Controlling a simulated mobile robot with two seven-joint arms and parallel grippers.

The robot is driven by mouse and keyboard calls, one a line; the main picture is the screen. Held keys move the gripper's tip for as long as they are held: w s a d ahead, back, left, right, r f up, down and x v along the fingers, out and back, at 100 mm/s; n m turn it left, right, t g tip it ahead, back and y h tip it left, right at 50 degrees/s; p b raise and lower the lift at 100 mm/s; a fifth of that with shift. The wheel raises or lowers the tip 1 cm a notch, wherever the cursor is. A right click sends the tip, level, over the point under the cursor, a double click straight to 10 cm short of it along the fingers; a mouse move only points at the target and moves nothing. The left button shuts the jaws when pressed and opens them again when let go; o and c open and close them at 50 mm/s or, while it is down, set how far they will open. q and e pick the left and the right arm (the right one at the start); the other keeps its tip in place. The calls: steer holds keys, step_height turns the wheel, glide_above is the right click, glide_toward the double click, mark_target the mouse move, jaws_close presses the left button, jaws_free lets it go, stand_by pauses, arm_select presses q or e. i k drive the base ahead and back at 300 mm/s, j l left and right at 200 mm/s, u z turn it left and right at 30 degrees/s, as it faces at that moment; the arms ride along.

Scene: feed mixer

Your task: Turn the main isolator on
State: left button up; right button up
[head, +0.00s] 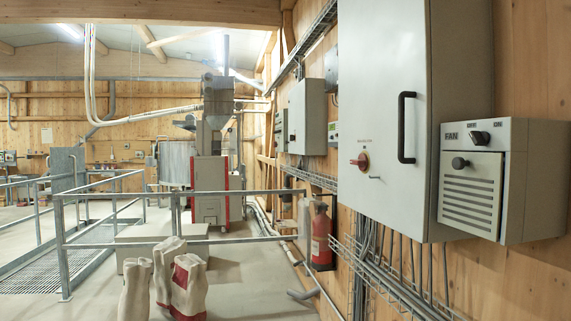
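The main isolator appears to be the red rotary knob (361,161) on the front of the large grey cabinet (375,60) on the right-hand wall. A small label, too small to read, sits above it. The knob's exact switch position is too small to tell. A black vertical handle (403,127) is on the same cabinet front, right of the knob. The cabinet front looks shut. Neither of my grippers is in view.
A grey FAN box (472,195) with a black knob juts out right of the cabinet. A fire extinguisher (322,237) and wire cable trays (390,285) are below. Several sacks (188,285) stand at the lower left, before metal railings (120,240). Air before the cabinet looks clear.

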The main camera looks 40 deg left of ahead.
mark_target(362, 162)
steer(key=u, duration=0.95)
steer(key=i+j+z, duration=0.2)
steer(key=i+j, duration=0.1)
steer(key=i, duration=0.1)
